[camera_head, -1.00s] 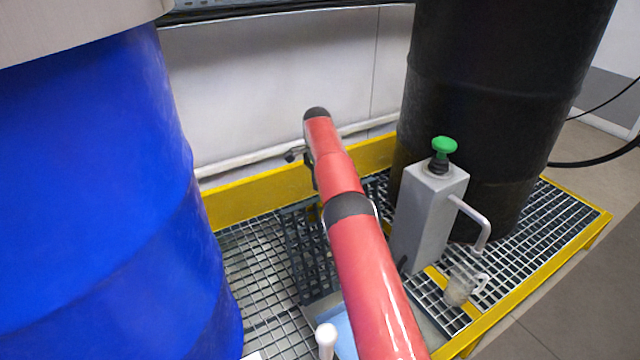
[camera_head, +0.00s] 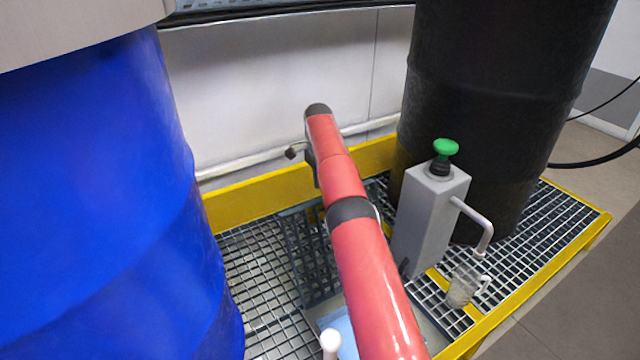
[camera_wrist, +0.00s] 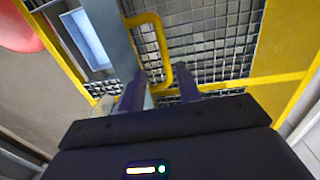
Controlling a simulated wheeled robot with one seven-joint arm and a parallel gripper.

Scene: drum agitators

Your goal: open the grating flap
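The grating flap (camera_head: 308,250) is a dark grey grid panel, tilted up steeply beside an uncovered opening in the platform. My arm partly hides it in the head view. In the wrist view a grid panel (camera_wrist: 215,35) fills the top, with a yellow bent handle (camera_wrist: 162,48) in front of it. My gripper (camera_wrist: 160,80) has its two dark fingers apart, with the lower end of the handle showing between them. I cannot tell whether they touch it. The fingers are hidden in the head view.
A blue drum (camera_head: 100,200) stands left and a black drum (camera_head: 490,120) right. A grey pump box (camera_head: 428,220) with a green knob and a clear jug (camera_head: 462,288) stand right of my arm. A yellow rim (camera_head: 265,198) edges the platform. A light blue surface (camera_head: 338,325) shows inside the opening.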

